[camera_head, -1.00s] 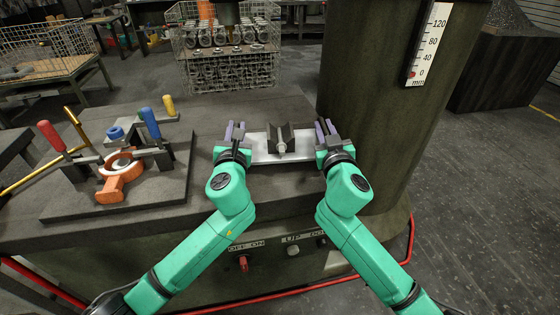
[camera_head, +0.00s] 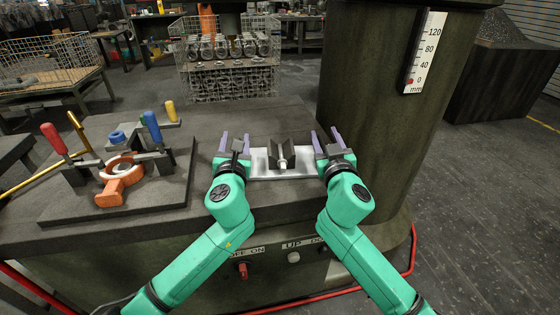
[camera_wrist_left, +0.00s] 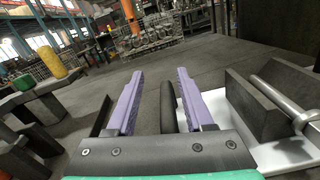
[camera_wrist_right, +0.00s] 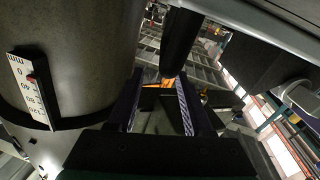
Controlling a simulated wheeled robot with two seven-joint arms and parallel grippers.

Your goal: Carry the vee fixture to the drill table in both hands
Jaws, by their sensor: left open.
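The vee fixture (camera_head: 303,166) is a pale plate with a dark vee block and a light rod on it. It lies flat on the dark drill table, between my two grippers. In the left wrist view its vee block (camera_wrist_left: 252,105) is at the right. My left gripper (camera_head: 234,143) is open at the fixture's left end, its purple fingers apart on either side of a dark upright handle (camera_wrist_left: 168,105). My right gripper (camera_head: 325,141) is open at the right end. In the right wrist view a dark bar (camera_wrist_right: 180,42) shows by its spread fingers.
A clamping jig (camera_head: 120,175) with red, blue and yellow handles stands on a plate at the left of the table. The thick column (camera_head: 365,120) with a scale stands close right of my right gripper. A wire basket of castings (camera_head: 228,65) is behind the table.

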